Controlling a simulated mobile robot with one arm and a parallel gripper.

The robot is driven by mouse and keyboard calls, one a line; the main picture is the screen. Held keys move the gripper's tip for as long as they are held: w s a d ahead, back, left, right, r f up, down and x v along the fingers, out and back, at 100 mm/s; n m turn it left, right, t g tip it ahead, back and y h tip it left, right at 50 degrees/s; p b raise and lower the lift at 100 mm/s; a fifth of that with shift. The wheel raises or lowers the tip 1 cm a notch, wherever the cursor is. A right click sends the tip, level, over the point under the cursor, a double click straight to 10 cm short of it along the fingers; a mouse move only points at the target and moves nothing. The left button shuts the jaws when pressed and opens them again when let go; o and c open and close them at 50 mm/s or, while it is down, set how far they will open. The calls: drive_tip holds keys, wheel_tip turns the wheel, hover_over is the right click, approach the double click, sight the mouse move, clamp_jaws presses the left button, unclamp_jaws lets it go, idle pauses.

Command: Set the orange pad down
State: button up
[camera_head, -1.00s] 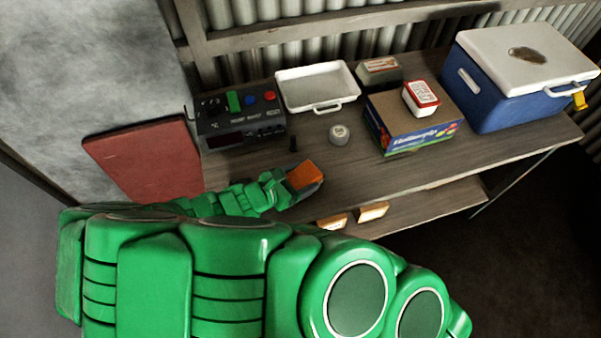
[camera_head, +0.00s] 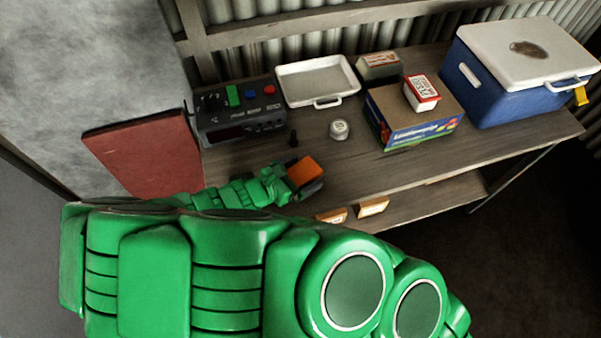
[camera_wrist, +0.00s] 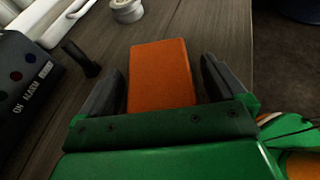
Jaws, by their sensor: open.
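The orange pad (camera_head: 304,171) is a small flat block near the front edge of the wooden bench (camera_head: 395,165). In the wrist view the pad (camera_wrist: 160,72) lies between the two dark fingers of my gripper (camera_wrist: 158,88). A gap shows on the right of the pad, and a narrower one on the left, so the fingers are open around it. The pad appears to rest on the bench top. Its near end is hidden by my gripper's body. In the head view my gripper (camera_head: 300,180) is at the end of my green arm.
A grey control box (camera_head: 240,115) stands left of the pad, with a small dark peg (camera_head: 293,138) beside it. A round tin (camera_head: 339,130), white tray (camera_head: 317,82), cardboard box (camera_head: 415,117) and blue cooler (camera_head: 500,95) stand farther back. Bench space right of the pad is clear.

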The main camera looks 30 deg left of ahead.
sight(296, 176)
drive_tip(key=shift+v, duration=3.8)
drive_tip(key=shift+r, duration=0.1)
